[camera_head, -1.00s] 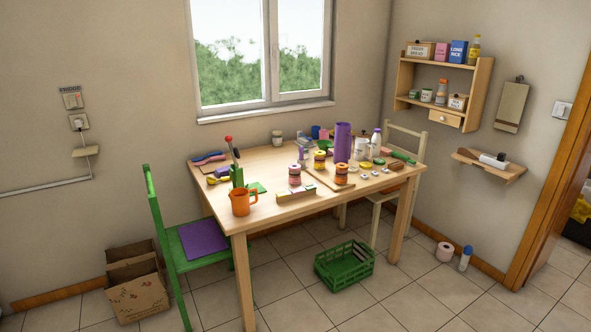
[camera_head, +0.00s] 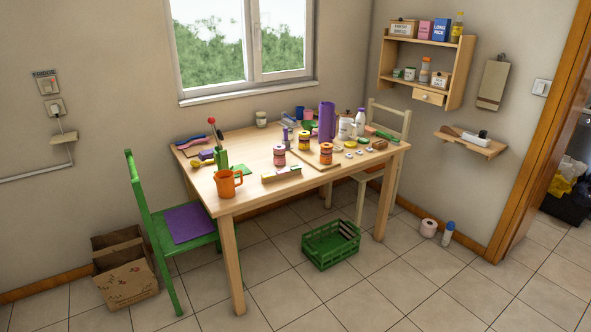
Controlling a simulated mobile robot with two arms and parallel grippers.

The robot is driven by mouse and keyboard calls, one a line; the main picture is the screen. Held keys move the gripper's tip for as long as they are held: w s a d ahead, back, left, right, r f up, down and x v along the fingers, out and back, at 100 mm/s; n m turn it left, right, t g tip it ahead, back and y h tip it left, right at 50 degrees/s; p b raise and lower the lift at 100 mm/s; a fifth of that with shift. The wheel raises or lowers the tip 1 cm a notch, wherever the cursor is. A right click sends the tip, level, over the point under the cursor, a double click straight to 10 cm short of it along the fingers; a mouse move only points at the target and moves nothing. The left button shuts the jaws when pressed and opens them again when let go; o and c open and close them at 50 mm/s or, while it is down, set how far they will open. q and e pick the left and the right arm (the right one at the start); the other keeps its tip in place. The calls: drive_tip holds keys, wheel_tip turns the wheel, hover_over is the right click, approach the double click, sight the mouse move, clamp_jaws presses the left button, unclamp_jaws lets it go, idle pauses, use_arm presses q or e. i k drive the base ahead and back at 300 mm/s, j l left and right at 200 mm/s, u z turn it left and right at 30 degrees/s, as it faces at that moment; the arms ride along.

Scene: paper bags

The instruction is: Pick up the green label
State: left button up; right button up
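A flat green piece (camera_head: 238,171) lies on the wooden table (camera_head: 245,200), beside a green upright holder (camera_head: 221,157) and behind an orange jug (camera_head: 228,183). It may be the green label, but no detail shows at this size. A longer green item (camera_head: 385,135) lies near the table's right end; I cannot tell what it is. Neither of my grippers is in view.
Several jars, bottles and a purple cylinder (camera_head: 326,121) crowd the table. A green chair (camera_head: 158,235) stands at its left, a pale chair (camera_head: 371,190) behind its right end. A green crate (camera_head: 318,260) is on the floor below, a brown paper bag (camera_head: 130,282) at left. The front floor is clear.

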sight(296, 168)
drive_tip(key=i+j+z, duration=0.1)
drive_tip(key=i, duration=1.45)
